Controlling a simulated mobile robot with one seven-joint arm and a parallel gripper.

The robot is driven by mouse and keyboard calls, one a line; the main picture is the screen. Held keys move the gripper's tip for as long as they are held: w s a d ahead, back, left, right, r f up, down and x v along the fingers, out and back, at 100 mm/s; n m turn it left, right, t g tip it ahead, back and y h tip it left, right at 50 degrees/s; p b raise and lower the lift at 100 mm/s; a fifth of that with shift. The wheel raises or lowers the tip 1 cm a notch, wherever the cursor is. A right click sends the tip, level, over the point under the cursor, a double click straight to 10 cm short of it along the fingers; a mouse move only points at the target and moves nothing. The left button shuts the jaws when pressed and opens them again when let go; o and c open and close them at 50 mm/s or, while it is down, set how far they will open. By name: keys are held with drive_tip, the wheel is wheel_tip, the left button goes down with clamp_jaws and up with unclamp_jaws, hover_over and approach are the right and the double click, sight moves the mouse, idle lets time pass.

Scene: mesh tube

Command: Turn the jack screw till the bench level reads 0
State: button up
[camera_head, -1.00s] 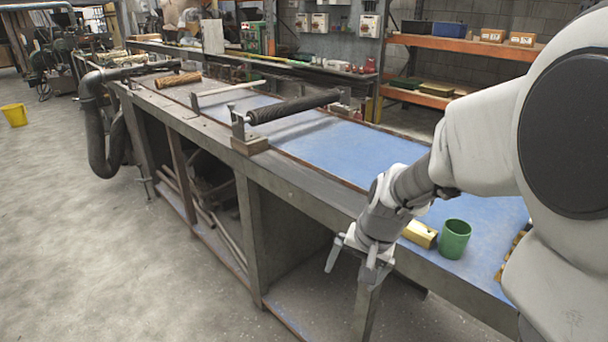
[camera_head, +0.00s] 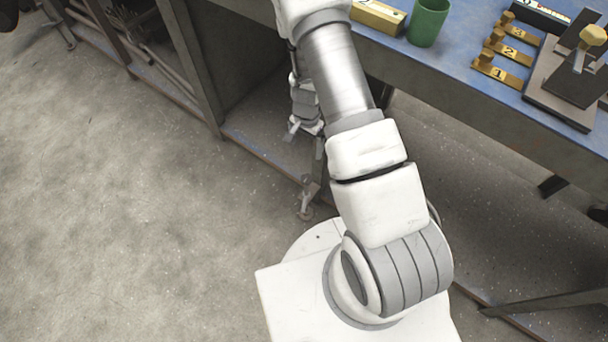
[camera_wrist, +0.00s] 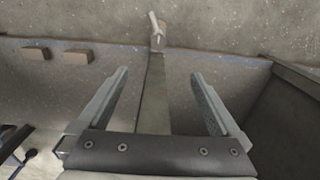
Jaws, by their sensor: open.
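The bench leg (camera_head: 318,162) stands below the bench edge. A pale metal fitting with a small handle at its foot, apparently the jack screw (camera_head: 305,204), shows at the floor. In the wrist view the jack screw (camera_wrist: 157,31) is beyond my fingertips, at the far end of the leg. My gripper (camera_head: 305,128) is under the bench edge, above the jack screw and apart from it. In the wrist view my gripper (camera_wrist: 160,75) is open and empty, with the leg between its fingers in the picture. A yellow block (camera_head: 377,14), possibly the bench level, sits on the bench; no reading is legible.
A green cup (camera_head: 428,22), numbered brass tags (camera_head: 503,70) and a dark stand (camera_head: 560,95) are on the blue bench top (camera_head: 455,65). The lower shelf (camera_head: 262,145) lies beside the leg. The floor (camera_head: 130,210) at left is clear.

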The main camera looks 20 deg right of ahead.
wheel_tip(320, 180, down, 11)
drive_tip(key=b, duration=0.7)
drive_tip(key=shift+r, duration=0.2)
drive_tip(key=shift+r, duration=0.1)
wheel_tip(320, 180, up, 10)
drive_tip(key=p, duration=0.7)
